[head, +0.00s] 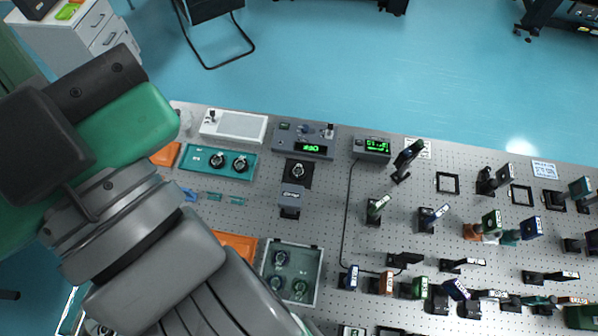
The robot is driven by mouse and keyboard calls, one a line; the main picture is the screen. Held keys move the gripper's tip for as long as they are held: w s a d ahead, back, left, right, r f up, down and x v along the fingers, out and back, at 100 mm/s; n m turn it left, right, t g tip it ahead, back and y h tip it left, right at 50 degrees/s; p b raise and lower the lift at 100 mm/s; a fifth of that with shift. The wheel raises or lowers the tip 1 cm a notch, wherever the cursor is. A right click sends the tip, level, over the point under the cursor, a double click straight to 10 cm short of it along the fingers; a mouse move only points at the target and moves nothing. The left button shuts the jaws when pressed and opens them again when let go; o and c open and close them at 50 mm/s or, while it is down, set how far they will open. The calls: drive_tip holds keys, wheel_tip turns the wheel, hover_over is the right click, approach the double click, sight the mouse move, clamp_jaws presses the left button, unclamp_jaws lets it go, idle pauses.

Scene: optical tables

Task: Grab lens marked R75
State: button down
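Several mounted optics stand on the perforated optical table (330,220), many with small labels too small to read, so I cannot tell which is the lens marked R75. A teal tray (192,171) at the upper left of the table holds two round dark mounts (217,160). A grey tray (318,283) at the lower middle holds several round mounts (281,257). One more round mount (297,171) sits on a dark square pad. My arm fills the left side of the view and covers the table's left part. My gripper's fingers do not show.
Upright posts with coloured mounts (387,283) crowd the right and lower right. Two display boxes (303,140) stand at the back edge, one with a dark cable. An orange tray (238,243) is partly behind my arm. A drawer cabinet (108,37) and chair (215,12) stand beyond the table.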

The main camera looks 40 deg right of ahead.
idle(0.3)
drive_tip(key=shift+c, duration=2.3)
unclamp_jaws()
